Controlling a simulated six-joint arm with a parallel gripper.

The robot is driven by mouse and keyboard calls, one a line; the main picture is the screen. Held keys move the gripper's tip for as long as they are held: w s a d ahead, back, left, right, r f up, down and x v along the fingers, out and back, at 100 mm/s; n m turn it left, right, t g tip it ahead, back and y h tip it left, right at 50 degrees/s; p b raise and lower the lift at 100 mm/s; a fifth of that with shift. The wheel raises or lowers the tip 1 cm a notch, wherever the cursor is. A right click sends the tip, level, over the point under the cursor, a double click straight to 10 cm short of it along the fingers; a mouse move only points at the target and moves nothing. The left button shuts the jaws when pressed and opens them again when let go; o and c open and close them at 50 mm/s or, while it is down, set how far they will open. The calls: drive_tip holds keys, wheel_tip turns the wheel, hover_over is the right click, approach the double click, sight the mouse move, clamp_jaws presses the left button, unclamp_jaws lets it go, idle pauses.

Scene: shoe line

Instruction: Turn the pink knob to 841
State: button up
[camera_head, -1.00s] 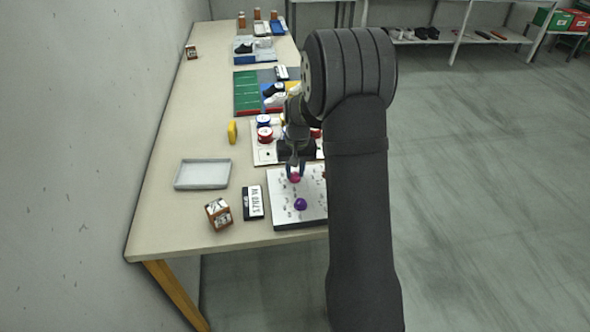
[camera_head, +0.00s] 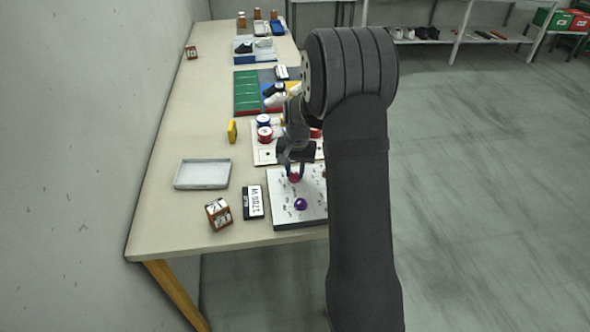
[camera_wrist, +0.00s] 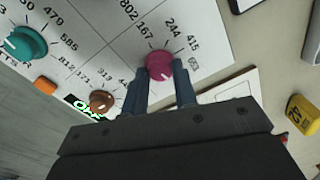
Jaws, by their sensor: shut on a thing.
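The pink knob (camera_wrist: 159,65) stands on a white panel with printed numbers. In the wrist view, 802, 167, 244 and 415 are readable around it. Its pointer direction and an 841 label cannot be made out. My gripper (camera_wrist: 161,82) has a finger on each side of the knob and is shut on it. In the head view, my gripper (camera_head: 295,174) is down at the pink knob (camera_head: 295,178), near the far edge of the panel (camera_head: 283,217). The arm covers the panel's right part.
A purple knob (camera_head: 301,203) is nearer on the panel. The wrist view shows a teal knob (camera_wrist: 25,43), an orange block (camera_wrist: 45,85) and a brown knob (camera_wrist: 102,100). A grey tray (camera_head: 202,174), a dark label block (camera_head: 253,202) and a brown cube (camera_head: 218,214) stand left.

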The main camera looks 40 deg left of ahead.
sight(297, 175)
drive_tip(key=o, duration=1)
drive_tip(key=shift+r, duration=0.1)
wheel_tip(297, 175, up, 17)
drive_tip(key=shift+w+d+r, duration=0.15)
drive_tip(key=shift+d, duration=0.2)
drive_tip(key=f, duration=1.7)
drive_tip(key=shift+a+f, duration=0.25)
drive_tip(key=shift+a, duration=0.1)
